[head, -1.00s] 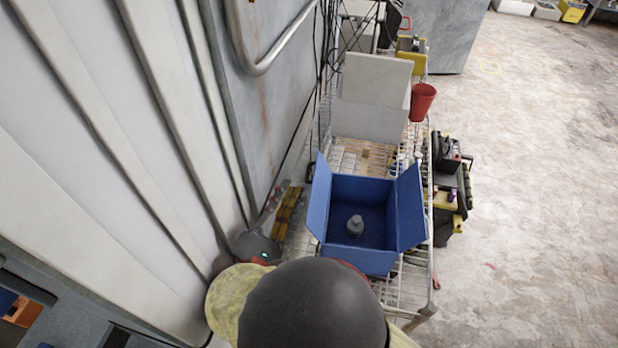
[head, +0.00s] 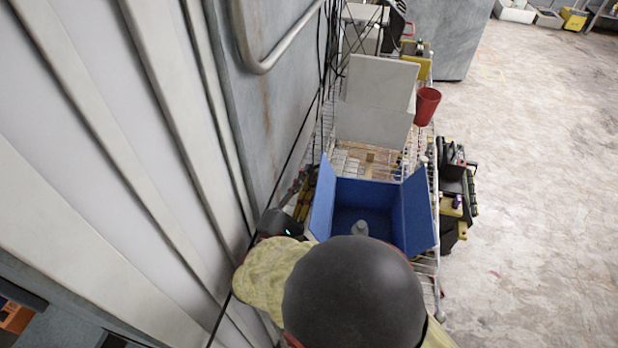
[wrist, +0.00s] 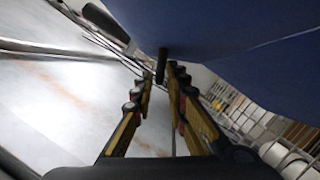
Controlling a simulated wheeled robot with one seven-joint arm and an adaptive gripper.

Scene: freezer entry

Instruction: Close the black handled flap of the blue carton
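The blue carton (head: 364,195) stands open on a wire rack in the head view. Its left flap (head: 322,200) and right flap (head: 418,212) are raised and lean outward. A grey object (head: 360,229) stands inside. My gripper (head: 306,188) is on the outer side of the left flap, beside the wall. In the wrist view, a blue surface (wrist: 235,30) fills the upper right. A short black handle (wrist: 162,65) hangs from it, at the gap between the fingertips of my gripper (wrist: 160,80). The fingers are apart; contact with the handle cannot be told.
A white box (head: 375,100) stands behind the carton on the wire rack, with a red cup (head: 427,105) at its right. A grey wall (head: 270,120) runs close on the left. Black cases (head: 457,190) stand right of the rack. Open floor (head: 540,200) lies further right.

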